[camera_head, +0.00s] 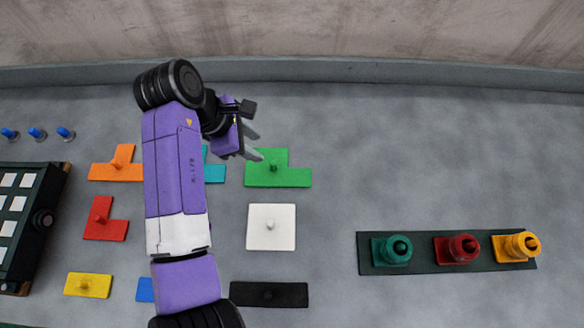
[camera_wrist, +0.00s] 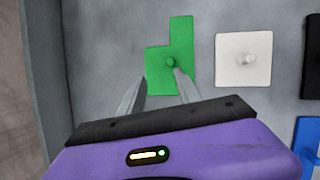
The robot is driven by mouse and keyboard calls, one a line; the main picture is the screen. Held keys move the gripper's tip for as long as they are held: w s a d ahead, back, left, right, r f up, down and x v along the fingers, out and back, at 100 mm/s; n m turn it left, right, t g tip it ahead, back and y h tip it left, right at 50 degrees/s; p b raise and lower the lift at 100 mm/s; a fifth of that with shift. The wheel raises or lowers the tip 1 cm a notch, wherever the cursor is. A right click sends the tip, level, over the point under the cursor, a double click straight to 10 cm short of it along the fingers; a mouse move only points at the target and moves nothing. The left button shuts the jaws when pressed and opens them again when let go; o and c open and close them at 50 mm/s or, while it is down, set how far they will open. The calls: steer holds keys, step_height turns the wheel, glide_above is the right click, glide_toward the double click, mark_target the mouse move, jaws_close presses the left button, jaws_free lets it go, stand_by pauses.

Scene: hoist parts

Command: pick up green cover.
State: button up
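The green cover (camera_head: 292,178) is a flat green piece with a small round knob, lying on the grey surface right of my arm in the head view. In the wrist view the green cover (camera_wrist: 180,38) lies just beyond my fingertips, with its knob near the right finger. My gripper (camera_head: 256,145) is open, its two grey fingers spread apart with nothing between them. In the wrist view my gripper (camera_wrist: 158,80) points at the lower part of the cover. I cannot tell whether the right finger touches the knob.
A white square cover (camera_head: 271,240) and a black cover (camera_head: 269,294) lie nearby. Orange (camera_head: 117,165), red (camera_head: 104,220) and yellow (camera_head: 88,285) covers lie to the left. A dark strip (camera_head: 420,267) with three coloured knobs is at right. The floor between is clear. A wall stands behind.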

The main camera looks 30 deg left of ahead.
mark_target(272, 163)
steer(key=shift+n+g, duration=0.3)
steer(key=shift+n, duration=0.3)
steer(key=shift+s+d+p+x, duration=0.15)
steer(key=shift+d+p+x, duration=0.1)
steer(key=shift+x, duration=1.05)
steer(key=shift+s+d+p+x, duration=0.1)
steer(key=shift+s+d+x, duration=0.15)
steer(key=shift+x, duration=1.05)
steer(key=shift+s+d+p+x, duration=0.1)
steer(key=shift+d+p+x, duration=0.15)
steer(key=shift+x, duration=1.05)
steer(key=shift+c, duration=0.4)
steer(key=shift+r, duration=0.1)
jaws_close()
